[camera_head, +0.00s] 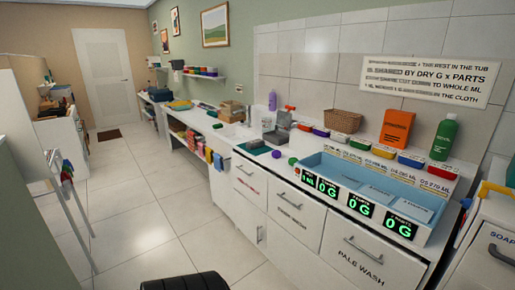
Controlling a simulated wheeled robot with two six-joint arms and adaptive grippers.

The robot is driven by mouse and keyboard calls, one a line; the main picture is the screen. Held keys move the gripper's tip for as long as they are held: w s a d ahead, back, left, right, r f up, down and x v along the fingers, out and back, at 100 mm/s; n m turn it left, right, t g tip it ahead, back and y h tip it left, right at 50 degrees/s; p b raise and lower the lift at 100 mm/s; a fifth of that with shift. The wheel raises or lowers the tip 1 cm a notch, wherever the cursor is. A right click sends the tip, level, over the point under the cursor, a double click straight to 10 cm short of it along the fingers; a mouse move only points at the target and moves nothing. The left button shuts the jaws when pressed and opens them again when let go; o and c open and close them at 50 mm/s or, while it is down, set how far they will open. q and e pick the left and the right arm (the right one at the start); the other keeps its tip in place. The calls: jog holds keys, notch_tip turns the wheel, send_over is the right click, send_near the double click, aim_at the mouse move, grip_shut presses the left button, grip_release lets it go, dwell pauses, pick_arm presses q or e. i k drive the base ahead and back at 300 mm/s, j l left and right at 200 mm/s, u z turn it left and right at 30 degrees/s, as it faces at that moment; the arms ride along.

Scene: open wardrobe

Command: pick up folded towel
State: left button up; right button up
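No thing in view is clearly the folded towel. A dark green flat item (254,147) lies on the nearer white counter, perhaps folded cloth. Neither of my grippers shows in the view.
A white counter with drawers (272,202) runs along the right, bearing a blue tray (316,161) with green "0 G" displays. A wicker basket (343,121) and bottles stand behind. A rack with clothes is at left. The tiled floor (157,202) between is clear.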

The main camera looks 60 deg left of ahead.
aim_at(258, 143)
jog(key=u, duration=2.1)
